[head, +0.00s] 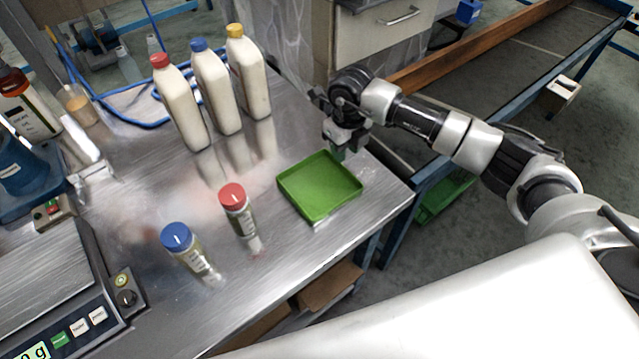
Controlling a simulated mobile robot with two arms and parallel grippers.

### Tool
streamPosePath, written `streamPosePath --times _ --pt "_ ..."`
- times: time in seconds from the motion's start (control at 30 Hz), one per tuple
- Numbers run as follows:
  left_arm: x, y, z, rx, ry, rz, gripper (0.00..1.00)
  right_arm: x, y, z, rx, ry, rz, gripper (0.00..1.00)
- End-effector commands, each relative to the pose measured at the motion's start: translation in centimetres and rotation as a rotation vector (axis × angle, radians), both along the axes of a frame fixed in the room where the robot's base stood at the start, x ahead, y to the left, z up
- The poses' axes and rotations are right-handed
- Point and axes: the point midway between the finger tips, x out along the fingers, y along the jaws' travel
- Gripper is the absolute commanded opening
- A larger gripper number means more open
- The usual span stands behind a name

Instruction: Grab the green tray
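The green tray (318,190) lies flat and empty on the metal table, near its right edge. My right gripper (340,152) is above the tray's far right corner, with its fingers pointing down. The gap between its fingers is too small and dark to judge, and I cannot tell whether it touches the tray's rim. My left gripper is not in view.
Red-capped (238,205) and blue-capped (185,245) small bottles stand left of the tray. Tall white bottles (212,85) stand at the back. A scale (60,285) is at the left. Another green container (443,195) sits below, beyond the table edge.

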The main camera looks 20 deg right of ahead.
Motion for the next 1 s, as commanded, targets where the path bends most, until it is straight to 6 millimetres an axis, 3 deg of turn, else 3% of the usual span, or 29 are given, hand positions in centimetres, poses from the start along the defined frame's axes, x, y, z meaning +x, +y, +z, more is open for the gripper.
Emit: streamPosePath --times 0.4,0.7,0.9,1.0 --pt "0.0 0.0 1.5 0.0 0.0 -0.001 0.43 -0.2 0.1 -5.0 0.002 0.002 0.001 0.34" --pt "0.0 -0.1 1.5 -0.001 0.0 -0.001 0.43 -0.2 0.1 -5.6 0.001 -0.001 0.002 0.34" --pt "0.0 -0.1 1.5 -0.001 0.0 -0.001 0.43 -0.2 0.1 -5.5 0.001 -0.001 0.001 0.03" --pt "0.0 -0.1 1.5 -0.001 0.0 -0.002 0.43 -0.2 0.1 -5.5 0.002 0.0 0.001 0.0"
